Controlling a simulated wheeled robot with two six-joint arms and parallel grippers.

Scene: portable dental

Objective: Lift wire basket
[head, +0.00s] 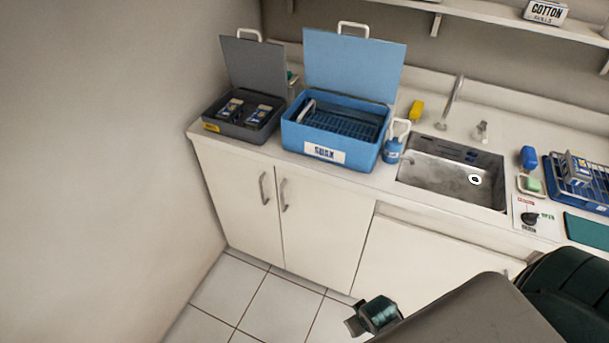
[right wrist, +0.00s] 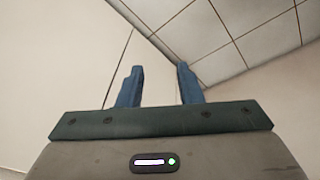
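A blue box labelled "SOAK" (head: 295,135) stands on the counter with its lid raised at the back. Inside it lies a dark wire grid, which looks like the wire basket (head: 345,124). A pale curved handle (head: 306,110) shows at its left end. The basket's depth and any liquid are hard to make out. My right gripper (right wrist: 159,70) shows in the right wrist view with its two blue fingers apart and nothing between them. It faces pale panels and floor tiles, away from the basket. My left gripper is not in view.
An open grey case (head: 232,128) holding two small items stands left of the box. A blue bottle (head: 392,151), a yellow item (head: 416,110) and a sink (head: 450,178) are to the right. A wire rack on a blue tray (head: 553,175) is farther right. A wall bounds the left.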

